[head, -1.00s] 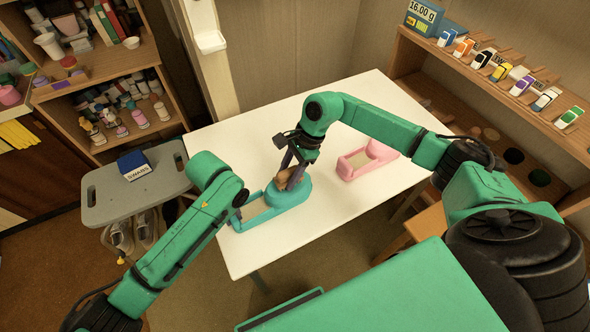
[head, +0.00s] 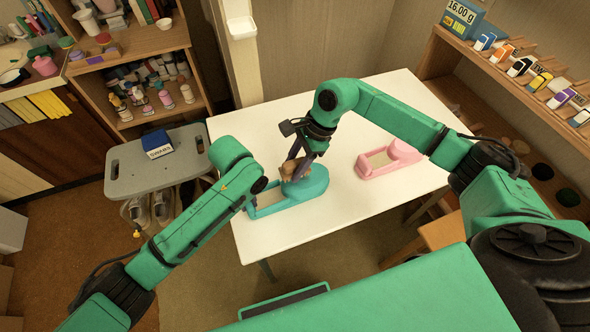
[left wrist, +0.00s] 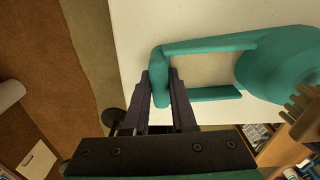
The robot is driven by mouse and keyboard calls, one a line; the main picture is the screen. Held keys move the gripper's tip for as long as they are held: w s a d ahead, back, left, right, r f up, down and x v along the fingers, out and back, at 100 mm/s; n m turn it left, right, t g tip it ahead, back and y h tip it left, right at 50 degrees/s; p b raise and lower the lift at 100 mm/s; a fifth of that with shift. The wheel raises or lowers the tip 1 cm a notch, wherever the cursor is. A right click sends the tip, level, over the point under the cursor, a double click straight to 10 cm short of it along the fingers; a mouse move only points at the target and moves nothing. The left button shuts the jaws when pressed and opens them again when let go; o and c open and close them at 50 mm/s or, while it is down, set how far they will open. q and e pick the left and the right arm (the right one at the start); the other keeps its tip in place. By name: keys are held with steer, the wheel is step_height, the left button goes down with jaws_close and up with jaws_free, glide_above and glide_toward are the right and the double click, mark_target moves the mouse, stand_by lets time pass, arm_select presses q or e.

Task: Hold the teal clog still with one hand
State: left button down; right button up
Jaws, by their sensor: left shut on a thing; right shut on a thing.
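The teal clog (head: 312,184) lies on the white table, its rounded toe end to the right and its open frame-like heel part to the left. In the left wrist view my left gripper (left wrist: 160,92) is shut on the teal bar at the heel end of the clog (left wrist: 215,44). In the head view my own arm mostly hides that grip. My right gripper (head: 298,162) is shut on a brown object (head: 291,171) at the clog's toe. The brown object also shows at the right edge of the left wrist view (left wrist: 303,112), with finger-like prongs; whether it touches the clog is unclear.
A pink clog (head: 388,158) lies on the white table (head: 300,228) to the right. A grey stool (head: 130,176) with a blue box (head: 158,144) stands left of the table, shoes beneath it. Shelves stand at back left and right. The table's front is clear.

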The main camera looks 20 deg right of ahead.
arm_select(q)
steer(key=shift+s+f, duration=0.1)
steer(key=shift+f, duration=0.1)
arm_select(e)
steer(key=shift+r, duration=1.4)
steer(key=shift+r, duration=1.55)
steer(key=shift+f, duration=0.1)
steer(key=shift+f, duration=3.4)
arm_select(q)
steer(key=shift+r, duration=0.1)
arm_select(e)
steer(key=shift+f, duration=1.05)
